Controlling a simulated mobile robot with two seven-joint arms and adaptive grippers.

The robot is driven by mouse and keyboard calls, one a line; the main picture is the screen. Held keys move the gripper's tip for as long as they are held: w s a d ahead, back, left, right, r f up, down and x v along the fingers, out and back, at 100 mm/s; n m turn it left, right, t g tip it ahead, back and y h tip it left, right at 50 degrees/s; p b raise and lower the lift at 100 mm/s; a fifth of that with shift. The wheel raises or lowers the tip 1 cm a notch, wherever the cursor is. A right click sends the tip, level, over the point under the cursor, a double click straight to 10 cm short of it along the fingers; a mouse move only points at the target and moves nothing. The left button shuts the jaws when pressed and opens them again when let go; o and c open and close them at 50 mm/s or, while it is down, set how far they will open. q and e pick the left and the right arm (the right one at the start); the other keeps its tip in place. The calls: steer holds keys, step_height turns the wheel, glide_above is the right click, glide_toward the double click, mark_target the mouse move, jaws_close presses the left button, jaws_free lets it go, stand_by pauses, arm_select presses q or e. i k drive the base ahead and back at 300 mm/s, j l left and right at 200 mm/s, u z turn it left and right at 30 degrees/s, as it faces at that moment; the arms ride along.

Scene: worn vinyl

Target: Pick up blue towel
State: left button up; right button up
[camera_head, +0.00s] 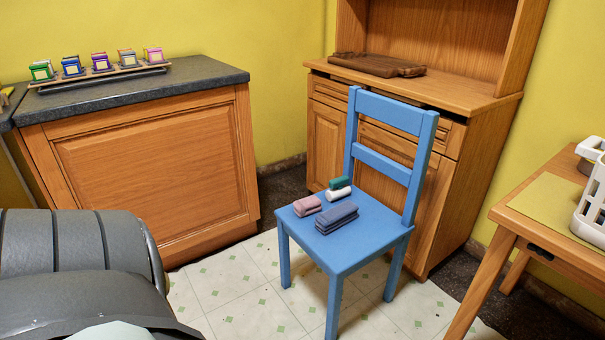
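The blue towel (337,218), a dark greyish blue, lies folded on the seat of a blue chair (362,246), near the front of the seat. A folded pink towel (307,205) lies to its left. A white towel (338,193) and a green towel (340,183) lie behind it, close together. Neither gripper shows in the head view. Nothing covers the blue towel.
A counter (140,85) at the left bears a tray of small coloured boxes. A wooden hutch (455,95) with a cutting board (378,64) stands behind the chair. A wooden table (545,235) with a white rack (592,205) is at the right. Tiled floor shows before the chair.

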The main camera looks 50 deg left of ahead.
mark_target(331, 219)
steer(key=u, duration=1.35)
